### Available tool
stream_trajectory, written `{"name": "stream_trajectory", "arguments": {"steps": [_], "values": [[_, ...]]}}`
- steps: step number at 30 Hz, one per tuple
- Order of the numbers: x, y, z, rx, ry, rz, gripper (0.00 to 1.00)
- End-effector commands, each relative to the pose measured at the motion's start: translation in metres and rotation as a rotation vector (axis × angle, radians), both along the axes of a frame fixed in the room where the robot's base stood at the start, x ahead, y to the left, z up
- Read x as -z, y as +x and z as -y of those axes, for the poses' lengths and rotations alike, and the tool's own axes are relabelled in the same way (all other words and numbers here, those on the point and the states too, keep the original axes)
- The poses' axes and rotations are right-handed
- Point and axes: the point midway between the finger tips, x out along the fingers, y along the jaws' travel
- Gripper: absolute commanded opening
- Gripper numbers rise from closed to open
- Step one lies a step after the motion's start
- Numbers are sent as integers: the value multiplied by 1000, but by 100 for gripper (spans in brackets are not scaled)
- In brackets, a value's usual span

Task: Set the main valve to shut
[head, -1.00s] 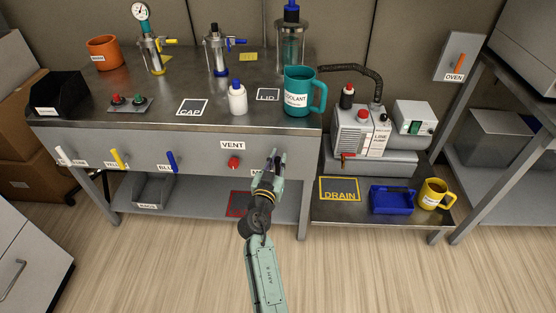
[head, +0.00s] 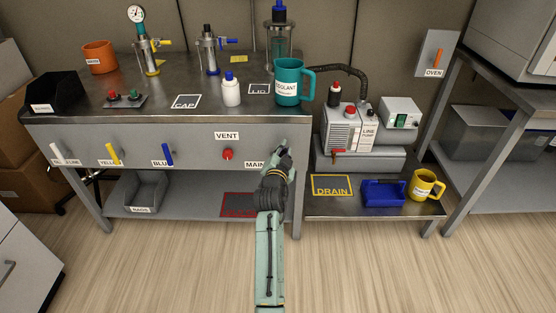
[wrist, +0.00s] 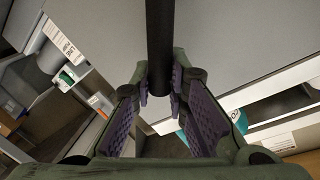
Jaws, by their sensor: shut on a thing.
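The main valve's label MAIN (head: 254,165) is on the grey front panel of the bench, at its right end. My gripper (head: 283,150) is at the panel just right of that label and hides the valve in the head view. In the wrist view a black bar (wrist: 160,40), which looks like the valve's handle, runs between the purple finger pads. My gripper (wrist: 160,88) is shut on it. Which setting the handle points to cannot be told.
The red VENT knob (head: 228,154) is left of my gripper. Blue (head: 168,154), yellow (head: 113,154) and white (head: 57,153) handles are farther left. A teal mug (head: 288,82) stands above near the bench edge. The line pump (head: 345,130) is to the right.

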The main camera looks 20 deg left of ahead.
Motion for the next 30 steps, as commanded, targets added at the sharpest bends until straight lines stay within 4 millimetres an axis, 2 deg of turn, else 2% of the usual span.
{"name": "stream_trajectory", "arguments": {"steps": [1, 15, 30], "values": [[7, 1, 4, 3, 43, -12, 0], [30, 6, 21, 2, 471, -138, 0], [51, 7, 25, 1, 810, -239, 0]]}}
